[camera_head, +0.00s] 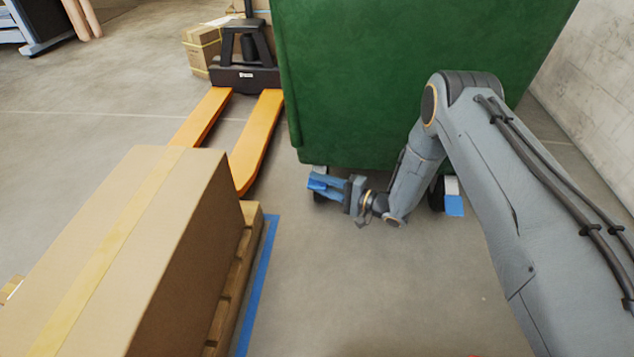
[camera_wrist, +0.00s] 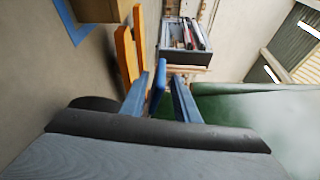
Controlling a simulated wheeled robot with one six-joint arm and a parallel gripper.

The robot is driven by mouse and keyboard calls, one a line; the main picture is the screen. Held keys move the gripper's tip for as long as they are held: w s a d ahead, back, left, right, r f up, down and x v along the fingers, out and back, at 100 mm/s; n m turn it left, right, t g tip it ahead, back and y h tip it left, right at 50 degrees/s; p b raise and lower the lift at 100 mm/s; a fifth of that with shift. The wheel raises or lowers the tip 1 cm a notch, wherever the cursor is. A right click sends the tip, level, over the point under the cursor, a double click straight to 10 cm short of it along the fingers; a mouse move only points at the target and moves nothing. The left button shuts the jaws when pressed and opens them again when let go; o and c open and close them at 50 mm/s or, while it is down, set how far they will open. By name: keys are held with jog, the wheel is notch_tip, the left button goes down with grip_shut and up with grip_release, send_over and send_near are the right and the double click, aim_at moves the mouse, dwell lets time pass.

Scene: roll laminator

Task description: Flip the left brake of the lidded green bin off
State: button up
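The green bin (camera_head: 400,70) stands at the top middle of the head view; its lid is out of frame. It fills the right side of the wrist view as a green surface (camera_wrist: 250,112). My gripper (camera_head: 322,184) is low at the bin's left caster, which it mostly hides. In the wrist view my gripper's two blue fingers (camera_wrist: 158,84) stand apart, with the blue left brake pedal (camera_wrist: 156,88) between them. Narrow gaps seem to show on both sides; contact is unclear. The right caster has a blue brake pedal (camera_head: 453,205), partly behind my arm.
An orange pallet jack (camera_head: 257,135) stands left of the bin. A large carton (camera_head: 120,260) on a wooden pallet (camera_head: 240,275) fills the lower left. A concrete wall (camera_head: 590,90) is at the right. The floor in front of the bin is clear.

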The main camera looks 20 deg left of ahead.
jog(key=p+v, duration=0.2)
jog(key=v, duration=0.5)
jog(key=shift+r, duration=0.1)
